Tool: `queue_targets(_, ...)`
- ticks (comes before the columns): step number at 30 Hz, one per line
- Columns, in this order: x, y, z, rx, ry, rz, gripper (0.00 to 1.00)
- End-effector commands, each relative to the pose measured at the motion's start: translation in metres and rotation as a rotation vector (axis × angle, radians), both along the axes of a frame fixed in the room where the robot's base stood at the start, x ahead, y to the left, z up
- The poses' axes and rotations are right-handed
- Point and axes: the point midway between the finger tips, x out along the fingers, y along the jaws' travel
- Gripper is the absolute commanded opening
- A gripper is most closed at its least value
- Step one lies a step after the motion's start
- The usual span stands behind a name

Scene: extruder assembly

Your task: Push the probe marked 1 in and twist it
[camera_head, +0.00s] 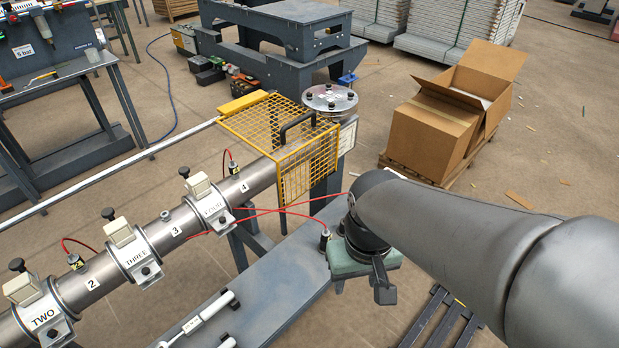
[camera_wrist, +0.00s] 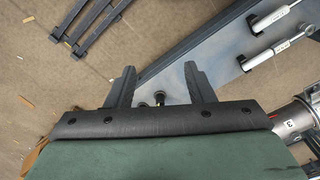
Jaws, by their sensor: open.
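My gripper (camera_head: 362,262) hangs over the right end of the grey bench, its jaws partly hidden by its body. In the wrist view its two dark fingers (camera_wrist: 158,80) are spread apart. A small dark knob-like thing (camera_wrist: 158,98) shows between them near the palm; I cannot tell what it is. A small dark probe (camera_head: 325,238) with a red cable is just left of my gripper in the head view; its number is unreadable. Other probes sit on the barrel near mark 2 (camera_head: 75,261) and mark 4 (camera_head: 233,166). I cannot make out a mark 1.
The steel barrel (camera_head: 180,227) with clamp bands TWO and THREE runs along the left. A yellow mesh guard (camera_head: 305,165) covers its far end. White cylinders (camera_head: 205,315) lie on the bench (camera_head: 270,290). A cardboard box (camera_head: 430,135) stands on a pallet behind.

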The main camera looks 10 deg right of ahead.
Motion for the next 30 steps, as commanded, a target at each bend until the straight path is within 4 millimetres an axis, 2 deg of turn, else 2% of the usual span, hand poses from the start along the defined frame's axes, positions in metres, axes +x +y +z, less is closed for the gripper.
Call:
queue_targets(5,0.001,0.0,0.0,0.0,0.0,-0.001,0.48)
queue_targets(8,0.014,0.0,-0.001,0.007,0.004,-0.036,0.48)
queue_targets(11,0.05,0.0,-0.002,0.023,0.013,-0.142,0.48)
queue_targets(18,0.187,-0.006,-0.021,0.033,0.041,-0.553,0.48)
queue_targets(21,0.232,-0.009,-0.034,0.02,0.041,-0.693,0.48)
queue_targets(25,0.267,-0.011,-0.044,0.005,0.034,-0.81,0.48)
queue_targets(30,0.28,-0.011,-0.055,-0.003,0.033,-0.856,0.48)
